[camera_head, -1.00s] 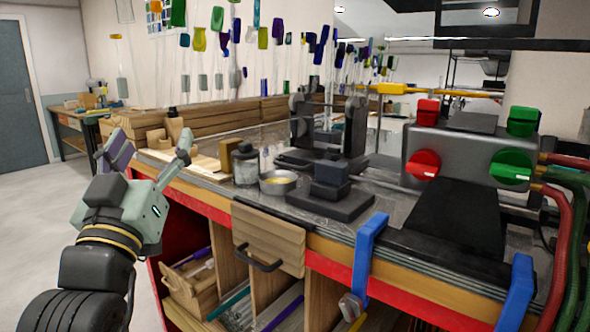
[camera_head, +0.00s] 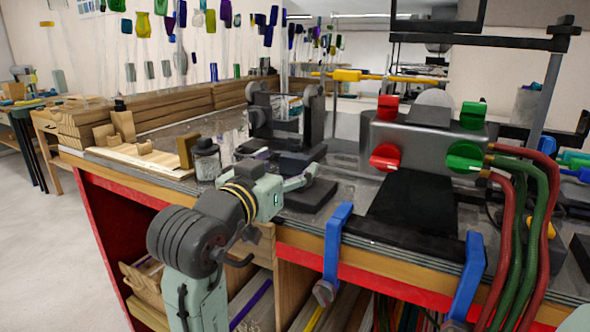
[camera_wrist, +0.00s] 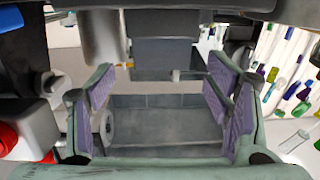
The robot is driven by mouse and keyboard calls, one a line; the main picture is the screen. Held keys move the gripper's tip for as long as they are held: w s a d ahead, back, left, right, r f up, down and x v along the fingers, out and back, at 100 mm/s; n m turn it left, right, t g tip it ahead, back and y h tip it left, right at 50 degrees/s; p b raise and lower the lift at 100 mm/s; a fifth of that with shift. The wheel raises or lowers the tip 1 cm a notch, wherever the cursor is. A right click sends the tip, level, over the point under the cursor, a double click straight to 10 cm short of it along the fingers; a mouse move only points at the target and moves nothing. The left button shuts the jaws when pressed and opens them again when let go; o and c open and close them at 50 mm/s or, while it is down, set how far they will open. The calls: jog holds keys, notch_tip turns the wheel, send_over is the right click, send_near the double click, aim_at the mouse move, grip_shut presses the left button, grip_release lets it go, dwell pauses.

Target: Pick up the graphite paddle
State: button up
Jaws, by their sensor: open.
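I cannot pick out the graphite paddle with certainty. A dark grey block (camera_head: 297,164) and a flat dark plate (camera_head: 312,197) lie on the bench by my gripper (camera_head: 302,180), which partly hides them in the head view. My gripper is above the bench front, its fingers pointing right. In the wrist view my gripper (camera_wrist: 155,100) is open, with purple-grey pads wide apart. A grey slab-like surface (camera_wrist: 155,125) shows between and beyond the pads, and I see nothing held. I cannot tell whether that surface is the paddle.
A glass jar (camera_head: 206,160) and a wooden block (camera_head: 187,152) stand left of my gripper. A dark roller stand (camera_head: 262,118) is behind. A burner box (camera_head: 425,140) with red and green knobs and hoses stands right. Blue clamps (camera_head: 337,245) grip the front edge.

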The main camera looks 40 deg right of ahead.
aim_at(292, 162)
jog(key=x, duration=0.3)
jog(key=shift+w+d+f+p, duration=0.1)
jog(key=shift+p, duration=0.25)
jog(key=shift+c, duration=0.2)
jog(key=c, duration=1.4)
